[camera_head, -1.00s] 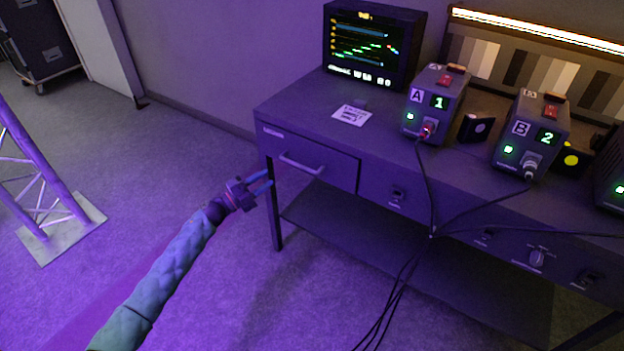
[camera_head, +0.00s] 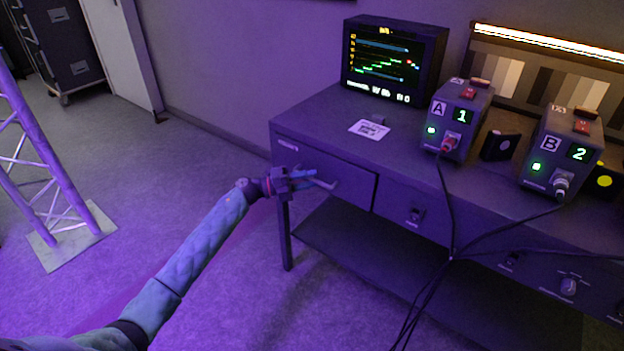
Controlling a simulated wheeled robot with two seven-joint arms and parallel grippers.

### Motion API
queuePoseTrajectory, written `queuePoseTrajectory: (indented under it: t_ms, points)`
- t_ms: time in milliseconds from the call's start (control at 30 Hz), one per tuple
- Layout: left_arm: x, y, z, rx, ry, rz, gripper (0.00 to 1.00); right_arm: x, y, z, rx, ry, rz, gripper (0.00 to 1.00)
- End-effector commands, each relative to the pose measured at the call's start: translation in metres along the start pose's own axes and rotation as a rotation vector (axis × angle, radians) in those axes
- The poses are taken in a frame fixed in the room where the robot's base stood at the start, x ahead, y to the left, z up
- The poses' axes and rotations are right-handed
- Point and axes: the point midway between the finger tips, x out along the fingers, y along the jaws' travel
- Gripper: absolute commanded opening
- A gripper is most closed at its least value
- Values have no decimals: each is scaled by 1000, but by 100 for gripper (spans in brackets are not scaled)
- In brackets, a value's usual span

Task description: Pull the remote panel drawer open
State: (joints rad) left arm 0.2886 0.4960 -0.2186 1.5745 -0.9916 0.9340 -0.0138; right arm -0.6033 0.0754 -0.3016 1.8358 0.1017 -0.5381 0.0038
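The panel drawer (camera_head: 352,188) is at the left end of the desk front and looks shut, its face flush with the desk. Its bar handle (camera_head: 325,184) shows only at its right end. My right gripper is not in view.
The desk (camera_head: 400,160) carries a monitor (camera_head: 390,62), a white card (camera_head: 369,130), box A (camera_head: 457,118) and box B (camera_head: 562,150). Black cables (camera_head: 447,255) hang down its front. A truss tower (camera_head: 60,190) stands at left. The floor before the drawer is clear.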

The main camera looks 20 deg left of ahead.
Motion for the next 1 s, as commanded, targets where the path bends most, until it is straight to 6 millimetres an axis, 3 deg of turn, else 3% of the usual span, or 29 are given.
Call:
queuePoseTrajectory:
  t_ms: [133, 433, 600, 1000]
  points:
    - [10, 0, 0, 0, 0, 0, 33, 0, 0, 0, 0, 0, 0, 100]
    - [12, 0, 0, -1, 0, 0, 33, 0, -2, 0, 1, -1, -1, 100]
    - [12, 0, 0, -1, 0, 1, 1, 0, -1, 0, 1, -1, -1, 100]
    - [10, 1, -2, -2, 0, 2, 0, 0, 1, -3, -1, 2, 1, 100]
